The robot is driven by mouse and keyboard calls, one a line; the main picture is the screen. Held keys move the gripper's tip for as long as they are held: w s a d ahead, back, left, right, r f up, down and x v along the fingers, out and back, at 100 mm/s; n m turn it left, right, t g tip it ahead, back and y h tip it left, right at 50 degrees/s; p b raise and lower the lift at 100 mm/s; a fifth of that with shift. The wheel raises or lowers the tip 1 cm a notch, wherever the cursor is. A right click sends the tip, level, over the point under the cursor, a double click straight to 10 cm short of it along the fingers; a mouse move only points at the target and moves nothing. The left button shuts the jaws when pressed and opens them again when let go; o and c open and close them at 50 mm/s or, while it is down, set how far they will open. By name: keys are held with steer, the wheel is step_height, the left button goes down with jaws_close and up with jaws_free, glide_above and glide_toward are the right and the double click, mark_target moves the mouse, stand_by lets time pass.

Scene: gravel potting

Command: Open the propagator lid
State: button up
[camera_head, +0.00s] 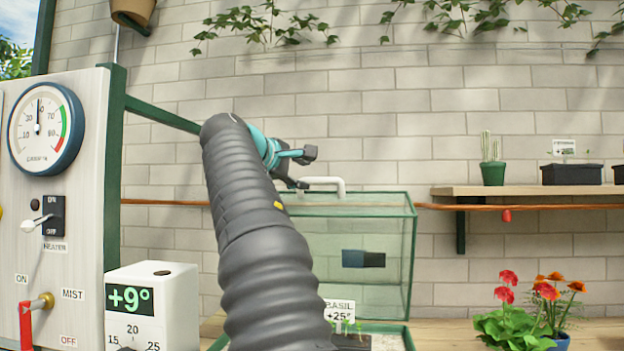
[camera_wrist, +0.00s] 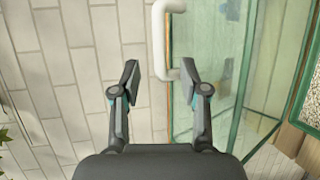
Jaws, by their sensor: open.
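The propagator's green-framed glass lid (camera_head: 415,265) stands upright against the wall side, behind the tray rim (camera_head: 407,338). The visible front of the tray looks uncovered. The lid's white handle (camera_head: 340,181) is at its top edge. My gripper (camera_head: 306,168) is open beside the handle's left end, in front of the brick wall. In the wrist view the handle (camera_wrist: 157,40) lies ahead of and between the fingertips of my gripper (camera_wrist: 162,80), its lower end close to the right fingertip. No grip on it shows. Glass (camera_wrist: 220,70) is to the right. My arm hides the lid's left part.
A basil sign (camera_head: 339,310) and seedlings show at the tray. A control panel (camera_head: 85,180) and a white thermostat box (camera_head: 175,305) stand at left. A shelf (camera_head: 530,190) with pots is at right, above flowers (camera_head: 515,325).

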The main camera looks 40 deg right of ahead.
steer(key=v, duration=0.3)
steer(key=shift+a, duration=0.2)
stand_by(0.4)
steer(key=s+a+f+m+y, duration=0.1)
steer(key=s+a+f+y, duration=0.4)
steer(key=f, duration=1.2)
steer(key=s+a+f+m+y, duration=0.2)
steer(key=s+a+f+y, duration=0.3)
steer(key=s+a+f, duration=0.6)
steer(key=s+a+f+m+y, duration=0.1)
steer(key=s+a+f+y, duration=0.3)
steer(key=f, duration=1.8)
steer(key=s+a, duration=0.4)
steer(key=a, duration=0.2)
steer(key=shift+a+f+m+y, duration=0.3)
steer(key=shift+m+y, duration=0.1)
